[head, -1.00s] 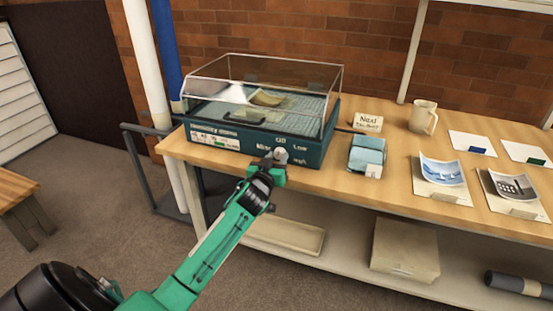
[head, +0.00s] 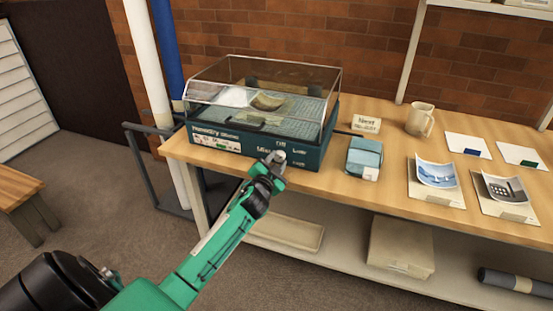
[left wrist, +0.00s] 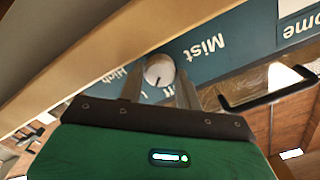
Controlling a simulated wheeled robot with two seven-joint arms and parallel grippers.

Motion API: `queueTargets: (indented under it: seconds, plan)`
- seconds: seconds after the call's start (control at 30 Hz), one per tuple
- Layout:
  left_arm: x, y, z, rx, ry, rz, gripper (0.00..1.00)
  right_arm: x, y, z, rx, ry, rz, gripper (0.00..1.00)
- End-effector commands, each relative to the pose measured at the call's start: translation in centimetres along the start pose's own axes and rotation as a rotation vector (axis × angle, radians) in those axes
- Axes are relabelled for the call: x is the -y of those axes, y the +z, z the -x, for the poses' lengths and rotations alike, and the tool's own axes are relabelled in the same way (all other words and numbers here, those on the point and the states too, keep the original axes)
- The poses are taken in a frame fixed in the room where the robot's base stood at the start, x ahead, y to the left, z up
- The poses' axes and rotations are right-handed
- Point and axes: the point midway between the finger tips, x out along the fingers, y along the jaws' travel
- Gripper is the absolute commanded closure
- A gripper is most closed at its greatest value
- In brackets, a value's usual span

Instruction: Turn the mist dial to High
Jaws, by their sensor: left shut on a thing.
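The mist dial is a round pale knob (left wrist: 159,70) on the dark teal front of a clear-lidded humidity chamber (head: 218,152). In the left wrist view its dark pointer mark faces down, toward the partly hidden Off label. The upside-down word Mist (left wrist: 207,48) is to its right, and High (left wrist: 112,83) is to its left. My left gripper (head: 272,162) is at the chamber's front right, its fingers on either side of the knob and shut on it. In the head view the knob (head: 280,155) shows just past the fingertips. My right gripper is not in view.
The chamber stands on a wooden bench (head: 330,185). To its right are a small sign (head: 366,124), a teal-and-white box (head: 364,156), a mug (head: 420,119) and several cards and prints. Boxes sit on the lower shelf. The floor in front is clear.

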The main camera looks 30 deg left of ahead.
Motion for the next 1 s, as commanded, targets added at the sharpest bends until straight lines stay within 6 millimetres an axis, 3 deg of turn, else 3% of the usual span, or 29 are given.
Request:
queueTargets:
  seconds: [0.4,1.0]
  plan:
    - [0.1,-0.2,0.0,-0.001,0.0,-0.395,0.89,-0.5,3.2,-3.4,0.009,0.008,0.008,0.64]
    - [0.0,-0.1,0.0,-0.002,0.0,-0.951,0.89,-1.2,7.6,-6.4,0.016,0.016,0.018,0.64]
